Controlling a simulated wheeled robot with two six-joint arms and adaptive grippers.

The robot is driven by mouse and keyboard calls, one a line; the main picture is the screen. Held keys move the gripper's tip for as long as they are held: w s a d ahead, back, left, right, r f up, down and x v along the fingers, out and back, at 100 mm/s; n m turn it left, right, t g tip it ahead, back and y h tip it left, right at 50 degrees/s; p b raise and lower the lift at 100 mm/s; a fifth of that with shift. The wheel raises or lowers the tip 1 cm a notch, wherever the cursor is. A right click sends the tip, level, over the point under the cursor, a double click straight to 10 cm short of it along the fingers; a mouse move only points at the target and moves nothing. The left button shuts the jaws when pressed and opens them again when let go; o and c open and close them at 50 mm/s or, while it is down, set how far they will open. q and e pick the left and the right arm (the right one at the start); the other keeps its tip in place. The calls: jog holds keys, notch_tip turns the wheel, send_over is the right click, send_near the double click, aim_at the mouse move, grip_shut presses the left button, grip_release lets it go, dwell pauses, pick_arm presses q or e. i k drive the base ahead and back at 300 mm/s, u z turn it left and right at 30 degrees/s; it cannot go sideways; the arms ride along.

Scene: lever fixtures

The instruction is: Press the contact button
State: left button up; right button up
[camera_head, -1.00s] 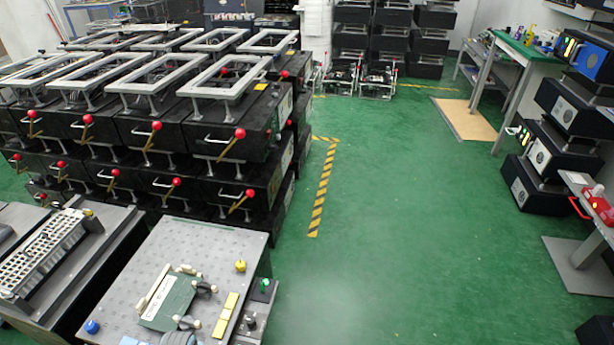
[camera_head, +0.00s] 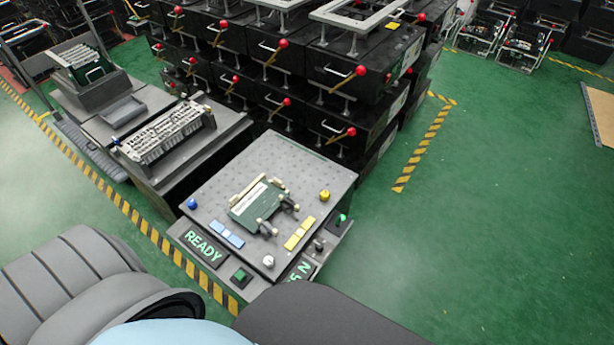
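A test fixture (camera_head: 225,185) with a grey perforated top stands at the centre. A green board (camera_head: 258,203) lies on it, with dark clamps at its near right side. A green square button (camera_head: 240,275) sits on the front edge, right of a panel (camera_head: 203,248) lit with "READY". A white round knob (camera_head: 268,261), a yellow knob (camera_head: 324,195), a blue knob (camera_head: 192,204) and a green-topped switch (camera_head: 341,218) are also on the fixture. No label marks which one is the contact button. Neither gripper is in view; only large grey and light-blue parts of me show at the bottom.
Another panel (camera_head: 301,270) by the front right corner is partly hidden by my body. A station with a grey slotted rack (camera_head: 165,130) stands to the left. Stacked black units with red-knobbed levers (camera_head: 360,71) stand behind. Green floor is open on the right.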

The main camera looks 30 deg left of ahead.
aim_at(240, 275)
jog(key=u, duration=1.85)
